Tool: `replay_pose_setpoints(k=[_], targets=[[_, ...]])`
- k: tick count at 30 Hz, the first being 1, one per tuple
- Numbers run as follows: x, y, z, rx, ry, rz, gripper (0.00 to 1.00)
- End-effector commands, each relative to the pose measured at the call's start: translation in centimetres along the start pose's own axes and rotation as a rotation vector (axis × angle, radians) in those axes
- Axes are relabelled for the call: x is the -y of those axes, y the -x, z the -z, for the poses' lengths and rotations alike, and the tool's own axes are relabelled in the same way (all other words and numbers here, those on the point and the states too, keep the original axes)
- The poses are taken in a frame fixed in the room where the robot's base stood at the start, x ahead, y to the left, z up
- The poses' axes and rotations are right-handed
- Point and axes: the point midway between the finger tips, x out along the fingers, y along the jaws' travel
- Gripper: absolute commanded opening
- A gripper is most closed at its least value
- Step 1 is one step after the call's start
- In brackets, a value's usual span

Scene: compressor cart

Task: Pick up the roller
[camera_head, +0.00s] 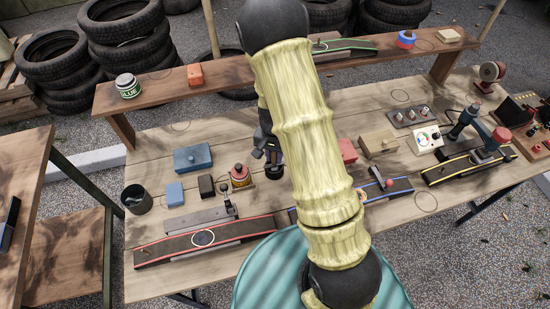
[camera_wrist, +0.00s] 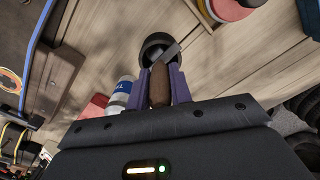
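What I take to be the roller shows in the wrist view as a brown handle (camera_wrist: 159,86) with a grey metal part beyond it, at a round black holder or ring (camera_wrist: 157,43). My gripper (camera_wrist: 162,72) has its two purple fingers on either side of the brown handle, with little or no gap visible; it looks shut on it. In the head view my gripper (camera_head: 272,155) is low over the middle of the table, left of my forearm. There the roller is mostly hidden, and I cannot tell whether it is lifted.
A raised shelf (camera_head: 160,92) runs along the back. A blue-and-white can (camera_wrist: 122,90) stands close beside my fingers.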

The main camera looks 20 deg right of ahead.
Motion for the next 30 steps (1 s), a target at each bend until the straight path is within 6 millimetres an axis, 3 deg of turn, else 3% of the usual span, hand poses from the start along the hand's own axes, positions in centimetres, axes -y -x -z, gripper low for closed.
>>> replay_pose_setpoints(k=[1, 3, 14, 30], targets=[[0.0, 0.0, 0.0, 0.000, 0.000, 0.000, 0.11], [0.0, 0.0, 0.0, 0.000, 0.000, 0.000, 0.00], [0.1, 0.6, 0.1, -0.003, 0.002, 0.002, 0.00], [0.1, 9.3, 0.1, -0.003, 0.001, 0.003, 0.00]])
